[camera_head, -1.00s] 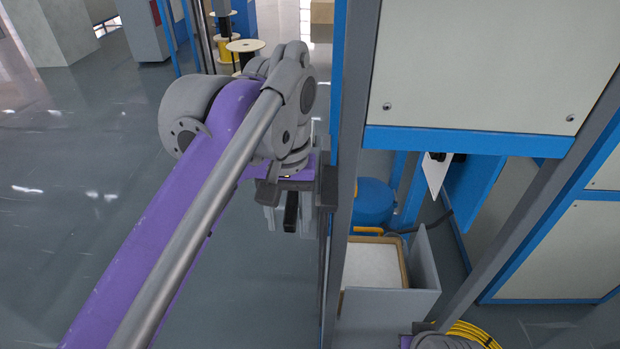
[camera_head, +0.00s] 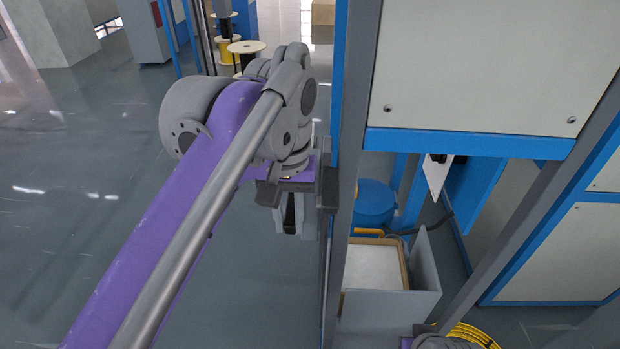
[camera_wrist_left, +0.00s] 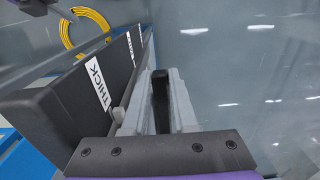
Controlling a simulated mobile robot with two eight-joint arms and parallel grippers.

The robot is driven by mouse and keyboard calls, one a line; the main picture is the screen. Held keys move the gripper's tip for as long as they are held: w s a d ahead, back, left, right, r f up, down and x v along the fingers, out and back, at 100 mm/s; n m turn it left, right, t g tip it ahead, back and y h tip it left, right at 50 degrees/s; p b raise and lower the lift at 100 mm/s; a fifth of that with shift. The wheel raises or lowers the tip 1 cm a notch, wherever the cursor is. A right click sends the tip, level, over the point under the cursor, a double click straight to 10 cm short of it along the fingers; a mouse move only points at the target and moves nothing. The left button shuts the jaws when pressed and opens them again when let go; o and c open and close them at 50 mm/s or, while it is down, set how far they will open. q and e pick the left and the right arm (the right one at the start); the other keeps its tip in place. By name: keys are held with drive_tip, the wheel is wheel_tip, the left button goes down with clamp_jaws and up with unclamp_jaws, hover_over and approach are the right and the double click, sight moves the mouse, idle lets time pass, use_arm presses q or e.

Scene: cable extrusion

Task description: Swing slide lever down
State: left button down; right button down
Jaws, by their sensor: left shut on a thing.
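My left gripper (camera_head: 288,222) points down beside the grey upright of the machine, at the end of my purple arm. It is shut on a black lever (camera_wrist_left: 160,95), which stands between the two grey fingers in the left wrist view. In the head view a dark piece of the lever (camera_head: 290,210) shows between the fingers. Left of the fingers in the wrist view is a dark slide plate (camera_wrist_left: 75,105) with a white label reading THICK (camera_wrist_left: 97,83). The far end of the lever is hidden. My right gripper is not seen.
A grey box with a wood-framed tray (camera_head: 376,268) and a blue drum (camera_head: 373,203) stand right of the upright (camera_head: 350,150). A yellow cable coil (camera_head: 472,336) lies at the bottom right. The floor left of my left arm is open.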

use_arm(q)
drive_tip(key=shift+d, duration=0.1)
idle(0.7)
drive_tip(key=shift+f+t, duration=0.55)
drive_tip(key=shift+t, duration=0.35)
drive_tip(key=shift+f+t, duration=0.3)
drive_tip(key=shift+t, duration=0.3)
drive_tip(key=c, duration=0.7)
unclamp_jaws()
drive_tip(key=shift+w, duration=0.1)
drive_tip(key=p+v, duration=0.1)
drive_tip(key=v, duration=1)
drive_tip(key=shift+a, duration=0.2)
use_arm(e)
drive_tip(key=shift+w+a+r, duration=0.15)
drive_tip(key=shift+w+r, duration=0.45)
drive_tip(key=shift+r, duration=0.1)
